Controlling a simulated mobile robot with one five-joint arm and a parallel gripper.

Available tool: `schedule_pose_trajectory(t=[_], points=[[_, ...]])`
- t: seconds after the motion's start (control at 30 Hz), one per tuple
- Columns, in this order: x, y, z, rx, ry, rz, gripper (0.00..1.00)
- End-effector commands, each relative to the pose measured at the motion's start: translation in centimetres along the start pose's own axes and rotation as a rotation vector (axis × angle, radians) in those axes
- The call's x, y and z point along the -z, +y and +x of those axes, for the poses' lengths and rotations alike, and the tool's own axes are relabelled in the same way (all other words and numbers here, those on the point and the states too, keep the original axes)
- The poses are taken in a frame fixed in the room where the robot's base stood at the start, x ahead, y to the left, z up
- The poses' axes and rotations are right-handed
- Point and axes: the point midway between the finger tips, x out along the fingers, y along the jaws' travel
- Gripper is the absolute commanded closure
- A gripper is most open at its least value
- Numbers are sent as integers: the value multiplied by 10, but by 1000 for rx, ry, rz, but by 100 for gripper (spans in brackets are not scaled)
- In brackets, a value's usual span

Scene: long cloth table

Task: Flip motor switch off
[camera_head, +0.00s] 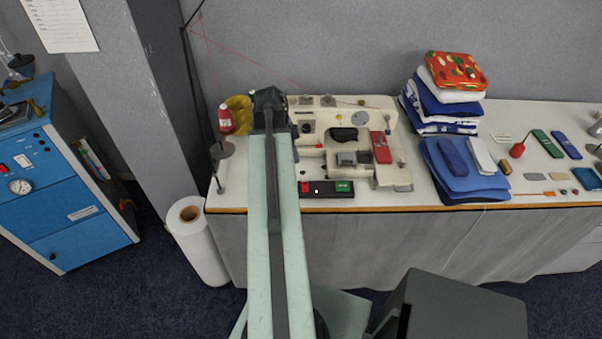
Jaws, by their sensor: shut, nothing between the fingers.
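The motor switch (341,189) is a low black box near the front edge of the table. It has a red part at its left end and a green part at its right end. Its left end lies close beside my arm in the picture. My gripper (268,98) is at the dark far end of my pale green arm, left of the sewing machine (372,112). It is shut and holds nothing; its fingertips are small and hard to make out. In the picture it is above and left of the switch.
Folded cloths (455,107) and blue cloths (460,185) are stacked right of the machine. A yellow item and a red spool (226,118) stand left of my gripper. A thin dark stand (220,170) rises at the table's left end. A white roll (200,245) leans beside the table.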

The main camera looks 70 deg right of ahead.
Motion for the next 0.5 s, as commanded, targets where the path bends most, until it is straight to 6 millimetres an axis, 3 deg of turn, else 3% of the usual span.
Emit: schedule_pose_trajectory(t=[0.17,0.5], points=[[-2,0,22,0,0,-1,100],[-3,0,93,-1,0,0,100]])
